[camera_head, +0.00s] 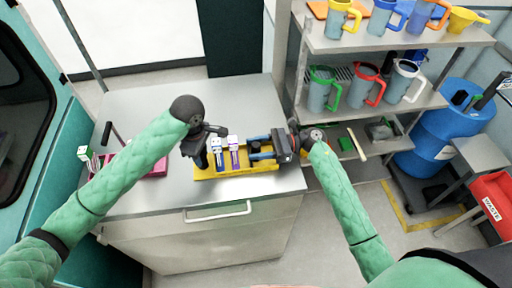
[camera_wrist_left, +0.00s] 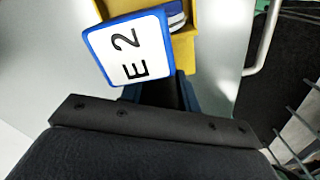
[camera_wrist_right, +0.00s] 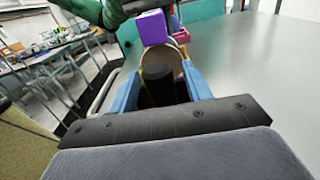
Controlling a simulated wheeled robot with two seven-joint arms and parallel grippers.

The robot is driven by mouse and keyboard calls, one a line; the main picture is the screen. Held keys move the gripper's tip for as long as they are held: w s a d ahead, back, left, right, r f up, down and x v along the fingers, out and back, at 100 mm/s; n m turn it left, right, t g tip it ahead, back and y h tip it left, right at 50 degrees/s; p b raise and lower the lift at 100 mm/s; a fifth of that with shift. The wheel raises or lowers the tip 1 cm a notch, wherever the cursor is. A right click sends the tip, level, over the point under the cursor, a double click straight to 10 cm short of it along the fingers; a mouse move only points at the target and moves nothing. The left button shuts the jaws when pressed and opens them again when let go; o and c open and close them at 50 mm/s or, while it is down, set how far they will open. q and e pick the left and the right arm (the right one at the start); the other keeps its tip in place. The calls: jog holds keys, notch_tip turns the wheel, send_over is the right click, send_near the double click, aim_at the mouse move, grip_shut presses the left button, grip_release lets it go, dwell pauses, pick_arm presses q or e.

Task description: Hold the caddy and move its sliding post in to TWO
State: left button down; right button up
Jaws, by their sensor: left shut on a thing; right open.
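The yellow caddy (camera_head: 240,173) lies on the metal table and holds white-topped modules, one with a blue body (camera_head: 216,148) and one with a purple body (camera_head: 234,150). My left gripper (camera_head: 203,162) is shut on the caddy's left end; its grip is mostly hidden. In the left wrist view, a blue-edged label reading "E 2" (camera_wrist_left: 130,50) is close by the caddy (camera_wrist_left: 187,50). My right gripper (camera_head: 254,148) is open at the caddy's right part. In the right wrist view, its blue fingers stand either side of a dark post-like part (camera_wrist_right: 160,80), with a purple block (camera_wrist_right: 152,27) beyond.
A pink tray (camera_head: 157,168) is on the table's left, partly behind my left arm. A shelf with several mugs (camera_head: 367,85) stands right of the table, and a blue barrel (camera_head: 440,130) beyond it. The table behind the caddy is clear.

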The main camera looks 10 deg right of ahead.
jog(key=shift+a, duration=0.1)
grip_shut()
jog(key=shift+a, duration=1.35)
grip_release()
jog(key=shift+d, duration=0.15)
jog(key=d, duration=1.1)
jog(key=shift+d, duration=0.4)
